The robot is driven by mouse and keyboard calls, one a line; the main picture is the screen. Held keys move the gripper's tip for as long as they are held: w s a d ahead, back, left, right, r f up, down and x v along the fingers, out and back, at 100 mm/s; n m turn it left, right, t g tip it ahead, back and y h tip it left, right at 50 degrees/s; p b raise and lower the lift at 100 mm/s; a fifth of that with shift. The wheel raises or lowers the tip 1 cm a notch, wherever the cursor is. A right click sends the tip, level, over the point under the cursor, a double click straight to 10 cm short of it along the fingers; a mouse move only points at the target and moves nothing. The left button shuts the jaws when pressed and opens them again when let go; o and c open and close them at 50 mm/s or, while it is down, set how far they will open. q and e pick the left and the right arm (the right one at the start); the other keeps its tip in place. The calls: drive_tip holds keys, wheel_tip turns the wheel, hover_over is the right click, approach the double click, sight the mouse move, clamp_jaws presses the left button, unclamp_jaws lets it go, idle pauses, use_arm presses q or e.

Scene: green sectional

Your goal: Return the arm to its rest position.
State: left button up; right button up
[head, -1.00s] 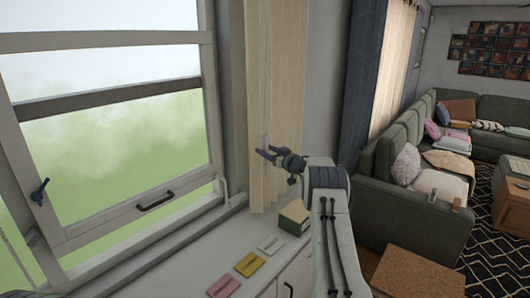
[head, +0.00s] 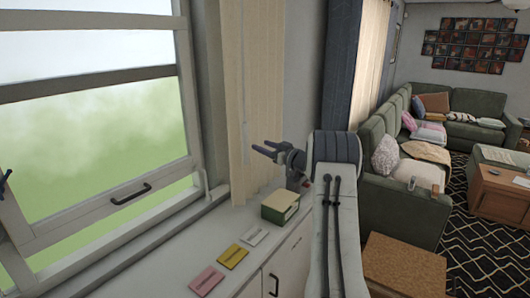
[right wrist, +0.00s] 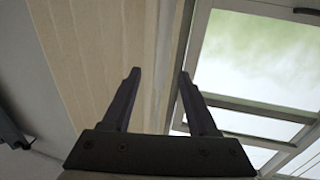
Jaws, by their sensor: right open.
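My right arm reaches up from the bottom of the head view, and its gripper (head: 266,150) is open and empty. It is above the white counter, in front of the beige curtain (head: 252,100). In the right wrist view the two dark fingers (right wrist: 158,95) stand apart with nothing between them, with the curtain (right wrist: 90,50) and the window (right wrist: 255,60) behind. My left gripper is not in view.
A green and tan box (head: 280,207) stands on the counter (head: 205,245) below the gripper. White (head: 255,235), yellow (head: 233,257) and pink (head: 206,280) cards lie in a row nearby. The window (head: 100,120) is at left; a green sofa (head: 375,170) and cork-topped box (head: 405,262) are at right.

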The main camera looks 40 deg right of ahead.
drive_tip(key=shift+s, duration=0.2)
idle(0.4)
drive_tip(key=w+a+r+g+h+b, duration=0.1)
drive_tip(key=w+a+g+h, duration=0.2)
drive_tip(key=a, duration=1.7)
drive_tip(key=s+a+f+g+y, duration=0.15)
drive_tip(key=s+a, duration=0.25)
drive_tip(key=a, duration=0.4)
drive_tip(key=s+a+f+g, duration=0.3)
drive_tip(key=s+a, duration=0.2)
drive_tip(key=a, duration=0.3)
drive_tip(key=s+a+f+n+g+b, duration=0.1)
drive_tip(key=s+a+f+g, duration=0.1)
drive_tip(key=s+a, duration=0.45)
drive_tip(key=s+a+f+n+g, duration=0.1)
drive_tip(key=s+a+f+g, duration=0.15)
drive_tip(key=s, duration=0.65)
drive_tip(key=s+a+f+n+g, duration=0.1)
drive_tip(key=s+f+n+g, duration=0.1)
drive_tip(key=s, duration=0.9)
drive_tip(key=s+a+f+n+g, duration=0.1)
drive_tip(key=s+f+n+g, duration=0.1)
drive_tip(key=s, duration=1)
drive_tip(key=shift+s+a+f+g+b, duration=0.15)
drive_tip(key=shift+f+g+b, duration=0.2)
drive_tip(key=shift+g, duration=0.55)
